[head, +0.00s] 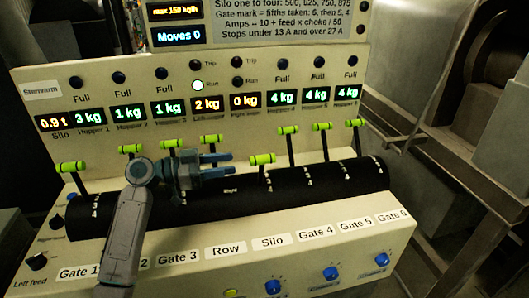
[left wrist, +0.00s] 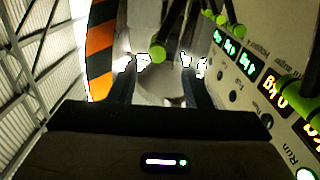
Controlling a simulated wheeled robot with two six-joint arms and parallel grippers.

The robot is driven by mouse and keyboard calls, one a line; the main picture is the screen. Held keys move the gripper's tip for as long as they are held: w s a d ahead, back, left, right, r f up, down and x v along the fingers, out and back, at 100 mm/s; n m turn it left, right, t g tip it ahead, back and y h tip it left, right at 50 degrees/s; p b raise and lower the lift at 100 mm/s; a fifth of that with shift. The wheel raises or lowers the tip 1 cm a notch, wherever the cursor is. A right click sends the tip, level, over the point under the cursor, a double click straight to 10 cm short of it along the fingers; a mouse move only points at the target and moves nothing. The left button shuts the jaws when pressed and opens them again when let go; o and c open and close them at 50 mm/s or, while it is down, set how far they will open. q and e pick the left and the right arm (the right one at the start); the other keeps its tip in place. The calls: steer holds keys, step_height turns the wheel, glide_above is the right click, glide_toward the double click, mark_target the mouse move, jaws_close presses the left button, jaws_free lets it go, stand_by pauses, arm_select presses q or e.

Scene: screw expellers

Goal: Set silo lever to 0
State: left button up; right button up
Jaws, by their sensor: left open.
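The silo lever (head: 263,159) is the fifth from the left, above the "Silo" label (head: 270,241). It has a green cross handle and leans lower and nearer than the levers on either side. Its scale number is not readable. My left gripper (head: 230,164) is open, left of this handle, with its fingers pointing right toward it and a small gap between. In the left wrist view a green handle end (left wrist: 157,52) on a black stem, seemingly the silo lever's, shows between and beyond the open fingers (left wrist: 160,80). My right gripper is not in view.
The row lever (head: 211,138) stands just behind my left gripper, and the gate 4 lever (head: 288,129) is close to the right of the silo lever. The black drum (head: 325,190) lies below. Lit displays (head: 244,101) line the panel; the moves display (head: 178,37) reads 0.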

mark_target(259, 159)
arm_select(q)
steer(key=p+x, duration=0.2)
steer(key=x, duration=0.2)
steer(key=p+x, duration=0.2)
steer(key=x, duration=0.3)
steer(key=shift+d+r, duration=0.2)
steer(key=shift+d, duration=0.3)
steer(key=shift+w+d+f, duration=0.1)
steer(key=shift+d+f, duration=0.05)
steer(key=shift+d, duration=0.05)
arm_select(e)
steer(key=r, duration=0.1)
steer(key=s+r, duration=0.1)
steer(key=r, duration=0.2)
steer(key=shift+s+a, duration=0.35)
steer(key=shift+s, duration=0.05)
arm_select(q)
jaws_close()
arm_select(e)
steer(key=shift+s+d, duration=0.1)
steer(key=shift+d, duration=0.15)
